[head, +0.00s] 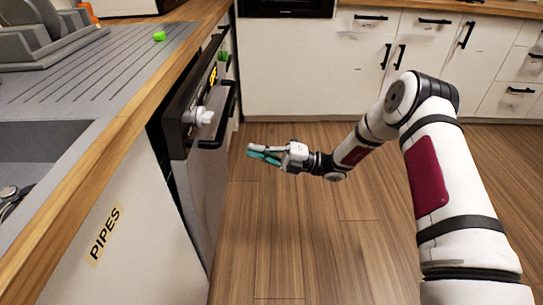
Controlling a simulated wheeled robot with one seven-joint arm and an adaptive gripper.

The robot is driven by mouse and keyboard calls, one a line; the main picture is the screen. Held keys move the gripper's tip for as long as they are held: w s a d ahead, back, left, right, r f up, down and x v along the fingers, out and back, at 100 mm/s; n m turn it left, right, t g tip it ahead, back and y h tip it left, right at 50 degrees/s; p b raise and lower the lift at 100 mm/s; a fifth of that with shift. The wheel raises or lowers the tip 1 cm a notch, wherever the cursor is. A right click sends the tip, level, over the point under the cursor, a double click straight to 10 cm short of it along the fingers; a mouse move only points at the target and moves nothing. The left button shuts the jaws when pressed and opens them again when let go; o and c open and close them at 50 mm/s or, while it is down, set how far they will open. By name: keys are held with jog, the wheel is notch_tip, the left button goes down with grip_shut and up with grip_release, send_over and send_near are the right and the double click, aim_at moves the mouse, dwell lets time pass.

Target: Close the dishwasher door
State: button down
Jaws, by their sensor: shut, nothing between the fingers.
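The dishwasher (196,185) stands under the counter at the left of the head view, with a silver front, a black top panel and a black bar handle (218,125). Its door is close to upright, and a dark gap shows between its near edge and the white cabinet beside it. The door looks slightly ajar. My gripper (252,152) has teal fingertips and is shut and empty. It points left toward the dishwasher front, in the open space to its right, and appears apart from it. The inside of the dishwasher is hidden.
The wooden counter edge (120,130) overhangs at the left, with a sink (40,150) and dish rack (45,35) on top. White cabinets (300,75) line the back. The wooden floor (290,230) in front of the dishwasher is clear. A white cabinet marked PIPES (120,270) is nearest.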

jog(key=b+x, duration=0.1)
jog(key=x, duration=0.5)
jog(key=shift+b, duration=0.3)
jog(key=shift+a, duration=0.2)
